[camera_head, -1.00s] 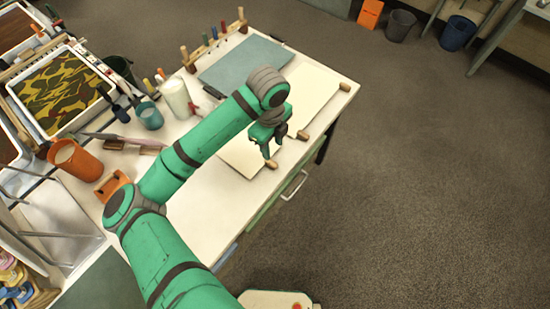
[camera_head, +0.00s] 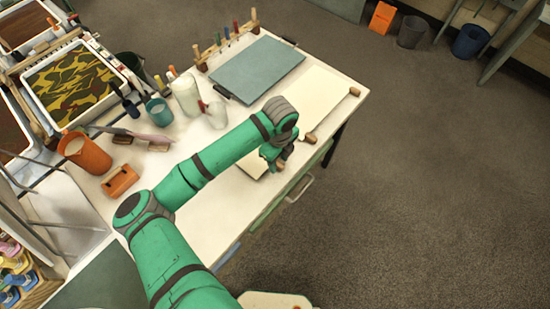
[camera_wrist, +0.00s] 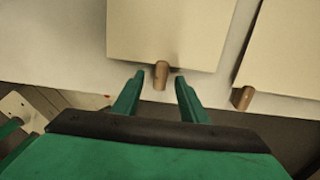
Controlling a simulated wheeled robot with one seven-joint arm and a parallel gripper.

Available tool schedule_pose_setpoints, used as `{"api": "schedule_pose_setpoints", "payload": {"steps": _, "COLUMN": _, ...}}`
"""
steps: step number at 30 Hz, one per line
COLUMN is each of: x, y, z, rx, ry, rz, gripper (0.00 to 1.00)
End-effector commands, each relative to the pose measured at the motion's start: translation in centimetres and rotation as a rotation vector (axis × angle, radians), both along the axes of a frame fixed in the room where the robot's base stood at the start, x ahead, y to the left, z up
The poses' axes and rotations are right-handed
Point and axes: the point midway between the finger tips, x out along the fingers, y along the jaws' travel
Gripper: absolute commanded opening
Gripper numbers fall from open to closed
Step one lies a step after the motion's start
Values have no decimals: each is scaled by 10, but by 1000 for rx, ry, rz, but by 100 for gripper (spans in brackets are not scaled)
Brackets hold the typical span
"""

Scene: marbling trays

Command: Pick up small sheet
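The small sheet (camera_wrist: 170,28) is cream, with a short wooden tab (camera_wrist: 161,72) at its near edge. In the head view most of the sheet (camera_head: 251,166) is hidden behind my arm; it lies flat on the white table near the front edge. My gripper (camera_wrist: 159,82) is open, with its fingertips on either side of the tab and a gap showing on both sides. In the head view my gripper (camera_head: 275,160) is low over the table's front edge, partly hidden by my wrist. Whether the fingers are at the tab's height is hard to tell.
A grey-blue board (camera_head: 255,68), white jars (camera_head: 186,95) and an orange cup (camera_head: 84,152) stand further back and left. A drawer handle (camera_head: 300,188) juts out below.

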Motion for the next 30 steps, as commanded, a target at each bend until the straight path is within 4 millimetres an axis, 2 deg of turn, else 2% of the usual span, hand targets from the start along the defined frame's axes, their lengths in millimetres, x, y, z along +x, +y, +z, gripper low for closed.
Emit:
{"api": "schedule_pose_setpoints", "payload": {"steps": 3, "x": 0, "y": 1, "z": -10, "rx": 1, "ry": 1, "rz": 1, "gripper": 39}}
{"api": "schedule_pose_setpoints", "payload": {"steps": 9, "x": 0, "y": 1, "z": -10, "rx": 1, "ry": -1, "rz": 1, "gripper": 39}}
{"api": "schedule_pose_setpoints", "payload": {"steps": 14, "x": 0, "y": 1, "z": -10, "rx": 1, "ry": -1, "rz": 1, "gripper": 1}}
{"api": "schedule_pose_setpoints", "payload": {"steps": 30, "x": 0, "y": 1, "z": -4, "rx": 1, "ry": -1, "rz": 1, "gripper": 0}}
